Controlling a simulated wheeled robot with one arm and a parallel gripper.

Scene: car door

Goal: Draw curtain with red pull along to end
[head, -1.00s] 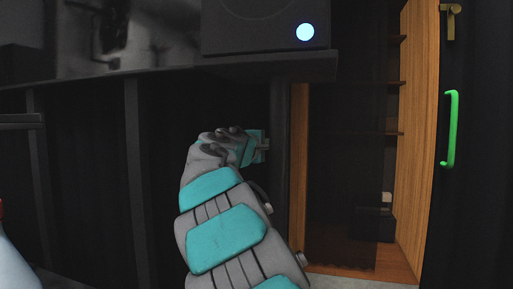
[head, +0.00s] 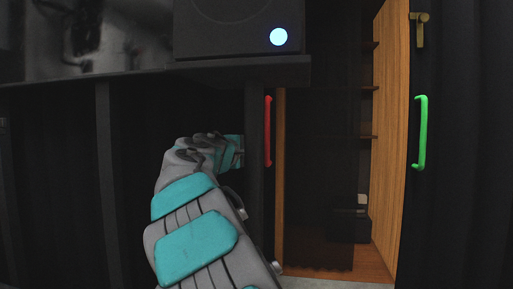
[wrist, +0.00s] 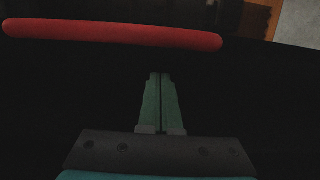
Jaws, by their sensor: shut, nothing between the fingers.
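The red pull (head: 267,131) is a slim upright handle on the edge of a dark curtain, left of the wooden cabinet opening in the head view. In the wrist view the red pull (wrist: 115,35) lies across the top, beyond my fingertips and apart from them. My gripper (wrist: 160,76) has its two green fingers together with nothing between them. In the head view my gripper (head: 238,152) is just left of the red pull, at about mid-height of it. The curtain's own folds are too dark to make out clearly.
A green handle (head: 420,133) is on a dark panel at the right, with a brass latch (head: 419,30) above it. A wooden cabinet (head: 390,130) with shelves stands open between. A dark box with a lit round button (head: 279,37) sits on a ledge above my gripper.

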